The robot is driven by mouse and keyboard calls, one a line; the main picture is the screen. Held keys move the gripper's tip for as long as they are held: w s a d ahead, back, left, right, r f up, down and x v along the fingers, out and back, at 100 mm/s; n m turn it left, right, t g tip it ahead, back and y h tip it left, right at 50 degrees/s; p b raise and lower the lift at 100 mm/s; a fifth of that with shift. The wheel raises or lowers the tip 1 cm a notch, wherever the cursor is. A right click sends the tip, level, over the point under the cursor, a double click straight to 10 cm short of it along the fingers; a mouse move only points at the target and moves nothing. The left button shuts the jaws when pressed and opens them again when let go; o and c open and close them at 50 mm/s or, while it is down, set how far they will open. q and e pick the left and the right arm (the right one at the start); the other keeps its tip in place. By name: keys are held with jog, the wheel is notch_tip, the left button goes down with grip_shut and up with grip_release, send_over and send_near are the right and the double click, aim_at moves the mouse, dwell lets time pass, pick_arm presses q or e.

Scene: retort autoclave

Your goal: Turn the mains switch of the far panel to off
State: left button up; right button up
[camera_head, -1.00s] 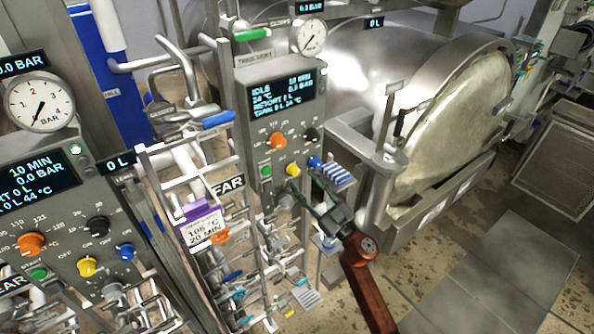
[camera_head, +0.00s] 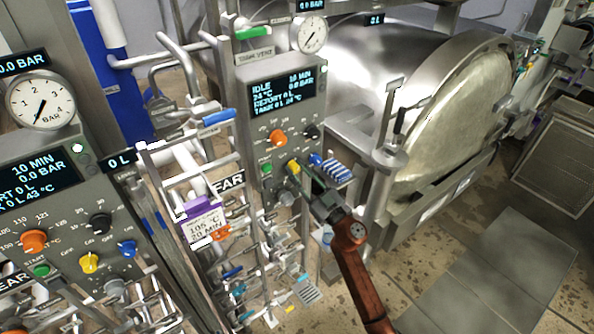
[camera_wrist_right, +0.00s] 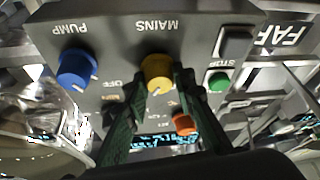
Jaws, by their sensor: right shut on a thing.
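The far panel (camera_head: 284,110) is the grey box with the lit display reading IDLE. Its mains switch, a yellow knob (camera_head: 293,167), sits low on the panel between a green button and a blue knob. In the right wrist view the yellow knob (camera_wrist_right: 157,73) is under the word MAINS, with OFF lettered beside it. My right gripper (camera_head: 303,176) is at the panel, its fingertips (camera_wrist_right: 158,80) on either side of the yellow knob, shut on it. The knob's exact pointer direction is hard to read. My left gripper is not in view.
An orange knob (camera_head: 278,138) is above. The near panel (camera_head: 70,200) has a similar yellow knob (camera_head: 88,262). Pipes stand between the panels.

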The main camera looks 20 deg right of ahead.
grip_shut()
jog(key=shift+n, duration=0.5)
jog(key=n+g+y+p, duration=0.1)
jog(key=n, duration=0.2)
jog(key=n+g+y+p, duration=0.1)
jog(key=n+g, duration=0.1)
jog(key=n, duration=0.2)
jog(key=shift+y, duration=0.3)
jog(key=n+g, duration=0.1)
jog(key=n, duration=0.1)
jog(key=n+g+p, duration=0.1)
jog(key=n, duration=0.2)
jog(key=shift+y, duration=0.3)
jog(key=shift+n+g+p, duration=0.5)
jog(key=shift+n+p, duration=0.05)
jog(key=shift+n, duration=0.45)
jog(key=shift+f, duration=0.1)
jog(key=o, duration=0.7)
grip_release()
